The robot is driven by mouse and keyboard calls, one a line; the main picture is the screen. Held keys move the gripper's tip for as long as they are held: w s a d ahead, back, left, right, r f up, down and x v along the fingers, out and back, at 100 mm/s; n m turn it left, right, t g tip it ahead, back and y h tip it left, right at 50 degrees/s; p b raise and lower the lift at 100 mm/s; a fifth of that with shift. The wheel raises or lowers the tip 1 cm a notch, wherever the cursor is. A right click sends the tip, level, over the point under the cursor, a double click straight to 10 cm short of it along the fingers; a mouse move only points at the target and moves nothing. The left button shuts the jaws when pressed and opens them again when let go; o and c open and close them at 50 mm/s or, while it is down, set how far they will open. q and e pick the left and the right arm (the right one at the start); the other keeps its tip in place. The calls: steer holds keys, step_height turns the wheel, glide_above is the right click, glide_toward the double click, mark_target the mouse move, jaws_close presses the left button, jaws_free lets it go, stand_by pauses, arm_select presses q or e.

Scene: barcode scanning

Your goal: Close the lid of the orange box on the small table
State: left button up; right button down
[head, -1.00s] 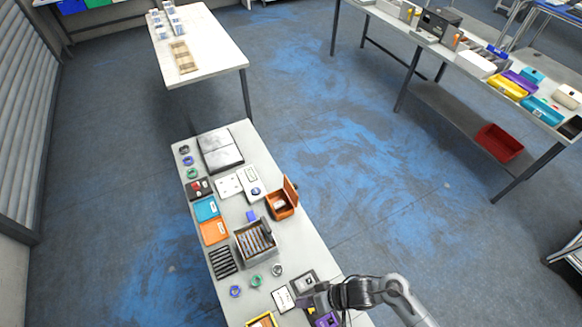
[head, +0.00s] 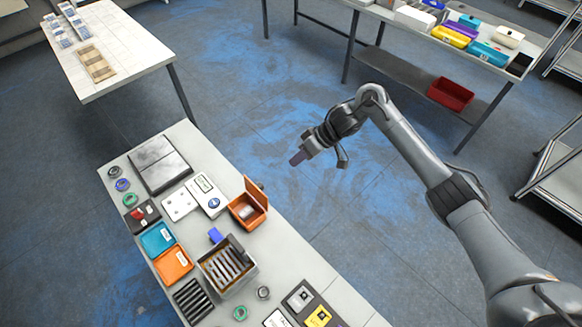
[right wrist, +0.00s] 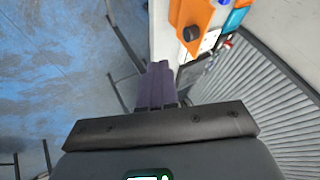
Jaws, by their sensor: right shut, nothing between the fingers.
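The orange box (head: 243,212) stands near the right edge of the small table (head: 290,262), with its lid (head: 256,193) raised upright on the right side. A pale item lies inside it. My right gripper (head: 296,159) is shut and empty, apart from the box, above the floor to its upper right. In the right wrist view its purple fingers (right wrist: 158,85) are together and point toward the table, where an orange surface with a dark round knob (right wrist: 191,33) shows. My left gripper is not in view.
Beside the box are a bin with dark strips (head: 228,265), a white device (head: 206,196) and a dark flat case (head: 160,165). Orange and blue trays lie at the table's left. Open floor lies right of the table.

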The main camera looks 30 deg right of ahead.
mark_target(259, 191)
steer(key=w+a+f, duration=0.1)
steer(key=a+f, duration=0.5)
steer(key=a, duration=0.2)
steer(key=shift+a+f, duration=0.35)
steer(key=shift+a, duration=0.05)
steer(key=shift+w, duration=0.1)
